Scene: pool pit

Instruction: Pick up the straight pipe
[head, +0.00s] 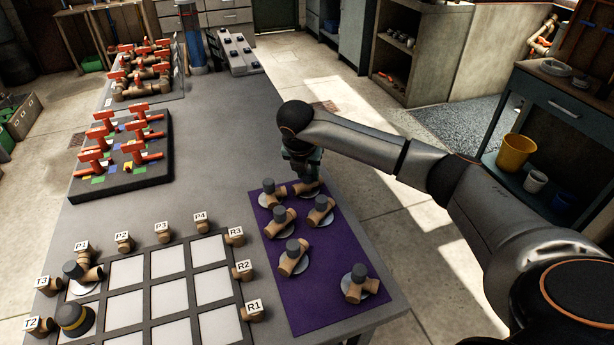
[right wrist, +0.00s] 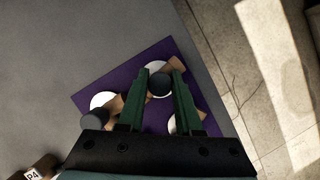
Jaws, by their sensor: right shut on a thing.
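Several tan pipe pieces with dark grey round knobs on top sit on a purple mat (head: 290,305), mostly on pale discs. My right gripper (head: 304,178) is over the mat's far end, pointing down. Its fingers are shut on the dark knob of the farthest pipe piece (right wrist: 160,85), which is at mat level; I cannot tell whether it is lifted. That piece's shape is partly hidden by the fingers. A neighbouring pipe piece (head: 268,193) is close at its left and also shows in the right wrist view (right wrist: 95,116). My left gripper is not in view.
A white-celled grid (head: 190,297) with labelled pipe stubs lies left of the mat. A dark board of red-handled valves (head: 122,178) is farther back. The table right of the mat drops to floor.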

